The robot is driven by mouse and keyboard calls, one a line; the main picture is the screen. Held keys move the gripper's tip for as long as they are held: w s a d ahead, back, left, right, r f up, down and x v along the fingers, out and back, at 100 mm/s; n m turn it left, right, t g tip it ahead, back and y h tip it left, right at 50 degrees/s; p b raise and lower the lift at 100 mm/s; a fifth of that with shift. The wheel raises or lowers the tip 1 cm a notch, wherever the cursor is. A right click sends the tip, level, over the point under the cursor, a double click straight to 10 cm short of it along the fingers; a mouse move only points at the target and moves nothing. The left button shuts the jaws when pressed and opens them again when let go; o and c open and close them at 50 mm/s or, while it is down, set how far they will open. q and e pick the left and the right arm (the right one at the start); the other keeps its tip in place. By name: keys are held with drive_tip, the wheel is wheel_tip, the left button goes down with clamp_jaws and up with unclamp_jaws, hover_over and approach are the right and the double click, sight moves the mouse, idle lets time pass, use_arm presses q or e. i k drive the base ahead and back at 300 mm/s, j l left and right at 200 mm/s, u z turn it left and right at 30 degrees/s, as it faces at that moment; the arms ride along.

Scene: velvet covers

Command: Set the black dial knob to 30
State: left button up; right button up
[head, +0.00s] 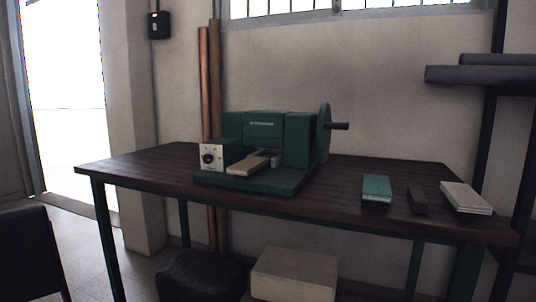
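The black dial knob (208,158) is on the pale front panel (220,154) of a small green box at the left of a green machine (265,140). The machine stands on a dark wooden table (130,167). The dial's markings are too small to read, so I cannot tell its setting. Neither of my grippers is in the head view.
A handwheel with a dark handle (338,126) sticks out at the machine's right. A green block (376,187), a dark brown block (417,200) and a pale stack (465,197) lie on the right of the table. A dark chair (30,250) stands at the left.

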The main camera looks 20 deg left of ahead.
sight(207, 159)
drive_tip(key=j+u, duration=0.1)
drive_tip(key=u, duration=0.3)
drive_tip(key=i+j+u, duration=0.1)
drive_tip(key=u, duration=0.7)
drive_tip(key=i+j+u, duration=0.1)
drive_tip(key=u, duration=0.35)
drive_tip(key=i+u, duration=0.1)
drive_tip(key=u, duration=0.3)
drive_tip(key=i, duration=0.4)
drive_tip(key=j+u, duration=0.05)
